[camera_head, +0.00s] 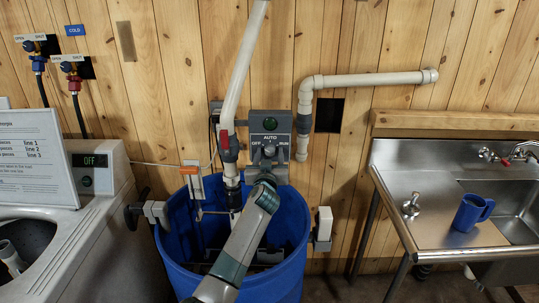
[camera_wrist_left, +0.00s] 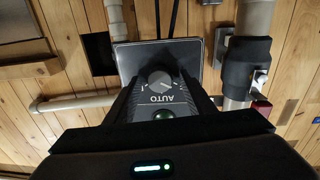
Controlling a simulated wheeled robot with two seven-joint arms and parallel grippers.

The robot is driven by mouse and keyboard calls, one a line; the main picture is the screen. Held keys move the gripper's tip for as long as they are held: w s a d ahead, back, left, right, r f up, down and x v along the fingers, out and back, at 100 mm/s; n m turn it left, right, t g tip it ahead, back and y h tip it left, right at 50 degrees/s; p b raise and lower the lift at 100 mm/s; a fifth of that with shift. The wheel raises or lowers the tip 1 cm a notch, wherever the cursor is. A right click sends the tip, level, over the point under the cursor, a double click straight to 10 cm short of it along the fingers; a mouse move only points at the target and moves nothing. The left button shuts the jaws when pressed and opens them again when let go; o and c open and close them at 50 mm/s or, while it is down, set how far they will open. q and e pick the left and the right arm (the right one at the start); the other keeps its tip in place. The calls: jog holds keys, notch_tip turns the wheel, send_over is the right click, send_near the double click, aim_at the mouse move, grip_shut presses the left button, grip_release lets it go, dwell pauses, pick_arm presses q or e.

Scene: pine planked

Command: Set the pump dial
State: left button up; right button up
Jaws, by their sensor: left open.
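The grey pump control panel (camera_head: 284,118) hangs on the plank wall above the blue barrel, with a green lamp (camera_head: 270,123) near its top. AUTO, OFF and part of a third label show below the lamp. My left gripper (camera_head: 268,152) is in front of the panel's lower half and hides the dial there. In the left wrist view the panel is upside down. The round grey dial (camera_wrist_left: 160,80) shows between the open fingers of my left gripper (camera_wrist_left: 160,88), beside the word AUTO. I cannot tell its exact setting or whether the fingers touch it. My right gripper is out of view.
The blue barrel (camera_head: 178,246) stands below the panel. A white pipe with a red-handled valve (camera_head: 224,140) runs close on the panel's left, and another pipe (camera_head: 370,79) on its right. A washer (camera_head: 105,235) is left; a steel sink (camera_head: 420,225) with a blue mug (camera_head: 467,213) is right.

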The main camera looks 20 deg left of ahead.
pick_arm(q)
jog(key=shift+c, duration=0.3)
jog(key=c, duration=1)
jog(key=shift+m, duration=0.4)
jog(key=m, duration=1)
jog(key=shift+d+m+g+y+p, duration=0.1)
jog(key=shift+m+g+y+p, duration=0.2)
jog(key=shift+m+g+p, duration=0.1)
jog(key=o, duration=1.1)
jog(key=shift+c, duration=0.2)
